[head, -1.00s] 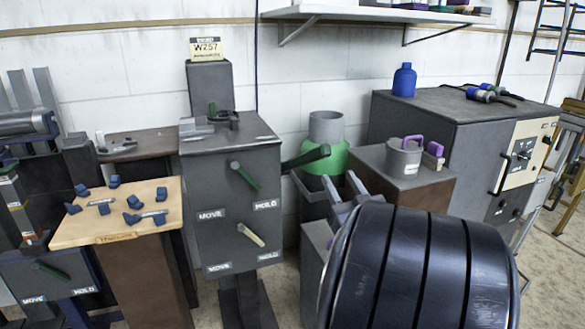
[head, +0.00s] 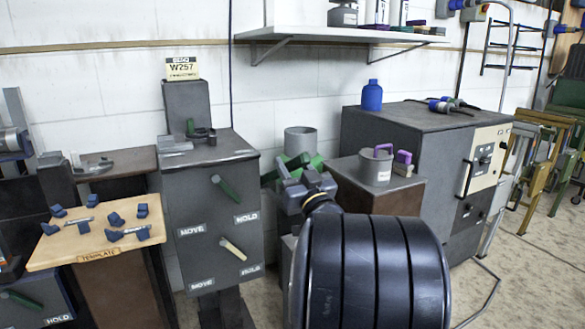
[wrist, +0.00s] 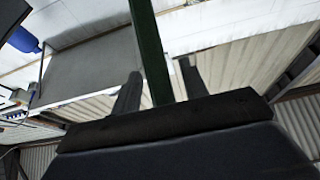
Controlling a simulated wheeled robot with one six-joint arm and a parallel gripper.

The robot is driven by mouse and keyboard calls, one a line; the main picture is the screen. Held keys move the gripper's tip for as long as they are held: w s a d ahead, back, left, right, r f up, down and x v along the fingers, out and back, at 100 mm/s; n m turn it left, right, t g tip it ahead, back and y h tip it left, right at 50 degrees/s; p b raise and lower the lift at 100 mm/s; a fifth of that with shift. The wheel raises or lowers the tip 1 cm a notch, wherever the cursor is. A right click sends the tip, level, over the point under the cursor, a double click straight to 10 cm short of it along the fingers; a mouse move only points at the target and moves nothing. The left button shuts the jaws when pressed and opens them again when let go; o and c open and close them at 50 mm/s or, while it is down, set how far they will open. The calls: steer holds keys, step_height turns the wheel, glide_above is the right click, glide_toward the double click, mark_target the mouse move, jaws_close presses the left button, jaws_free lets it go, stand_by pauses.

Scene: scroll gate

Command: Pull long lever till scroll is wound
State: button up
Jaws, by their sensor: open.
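In the wrist view the green bar (wrist: 148,45) runs between the two spread fingers of my gripper (wrist: 160,88). Whether either finger touches it I cannot tell. I cannot make out a scroll in either view.
The cabinet front has a short green lever (head: 224,187) and a cream lever (head: 233,250) with MOVE and HOLD labels. A template board (head: 98,230) with blue pieces stands left. A brown stand with a grey canister (head: 375,168) is close on the right.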

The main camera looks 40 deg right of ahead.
steer(key=shift+w+r, duration=0.1)
steer(key=shift+w, duration=0.1)
jaws_close()
stand_by(0.4)
